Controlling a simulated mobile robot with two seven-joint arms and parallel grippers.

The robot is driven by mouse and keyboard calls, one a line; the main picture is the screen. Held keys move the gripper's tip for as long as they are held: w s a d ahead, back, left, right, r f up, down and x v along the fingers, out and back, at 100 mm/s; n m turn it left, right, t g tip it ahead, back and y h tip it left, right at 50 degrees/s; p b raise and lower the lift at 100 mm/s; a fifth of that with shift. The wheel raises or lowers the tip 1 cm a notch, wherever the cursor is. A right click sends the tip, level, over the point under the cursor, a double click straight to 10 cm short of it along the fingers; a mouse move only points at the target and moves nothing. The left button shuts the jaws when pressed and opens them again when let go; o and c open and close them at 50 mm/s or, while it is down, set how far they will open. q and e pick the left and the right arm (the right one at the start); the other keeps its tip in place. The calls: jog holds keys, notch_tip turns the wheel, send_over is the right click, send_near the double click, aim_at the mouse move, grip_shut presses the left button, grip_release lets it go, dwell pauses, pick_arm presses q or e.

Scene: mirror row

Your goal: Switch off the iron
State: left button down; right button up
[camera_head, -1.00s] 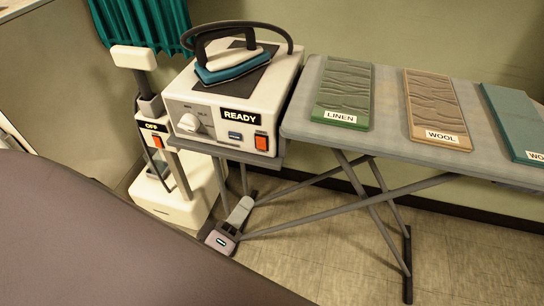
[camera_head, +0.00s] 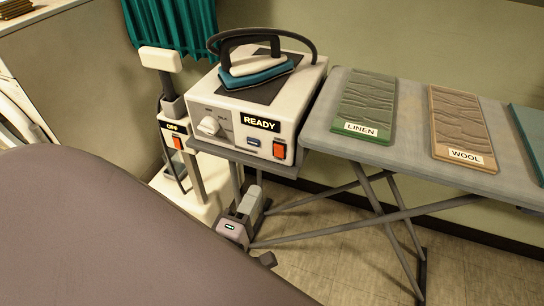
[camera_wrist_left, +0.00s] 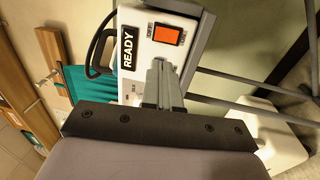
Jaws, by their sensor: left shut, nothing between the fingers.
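The iron (camera_head: 255,75), teal and white with a dark handle, rests on the black pad of a white station (camera_head: 305,100). The station's front has a dial (camera_head: 208,126), a lit READY sign (camera_head: 260,123) and an orange-red rocker switch (camera_head: 279,149). My left gripper (camera_head: 252,197) is shut and empty, below and left of the switch in the head view. In the left wrist view the shut fingers (camera_wrist_left: 157,66) point toward the front panel and hide part of it. The orange switch (camera_wrist_left: 167,34) shows beyond their tips, apart from them. My right gripper is out of view.
A white stand with an OFF sign (camera_head: 174,127) and its own orange switch (camera_head: 178,142) is left of the station. An ironing board (camera_head: 410,125) holds cloths marked LINEN (camera_head: 368,105) and WOOL (camera_head: 460,120). Crossed board legs (camera_head: 375,205) stand beside my gripper.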

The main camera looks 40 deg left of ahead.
aim_at(276, 148)
pick_arm(q)
jog(key=p+x, duration=0.1)
jog(key=x, duration=1)
jog(key=shift+w+r, duration=0.1)
jog(key=shift+w, duration=0.2)
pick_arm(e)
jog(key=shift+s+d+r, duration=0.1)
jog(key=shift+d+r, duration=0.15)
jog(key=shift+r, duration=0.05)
pick_arm(q)
jog(key=shift+w+a+r, duration=0.1)
jog(key=shift+w+r, duration=0.1)
jog(key=shift+w, duration=0.05)
jog(key=shift+s, duration=0.1)
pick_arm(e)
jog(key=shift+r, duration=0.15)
pick_arm(q)
jog(key=shift+s, duration=0.1)
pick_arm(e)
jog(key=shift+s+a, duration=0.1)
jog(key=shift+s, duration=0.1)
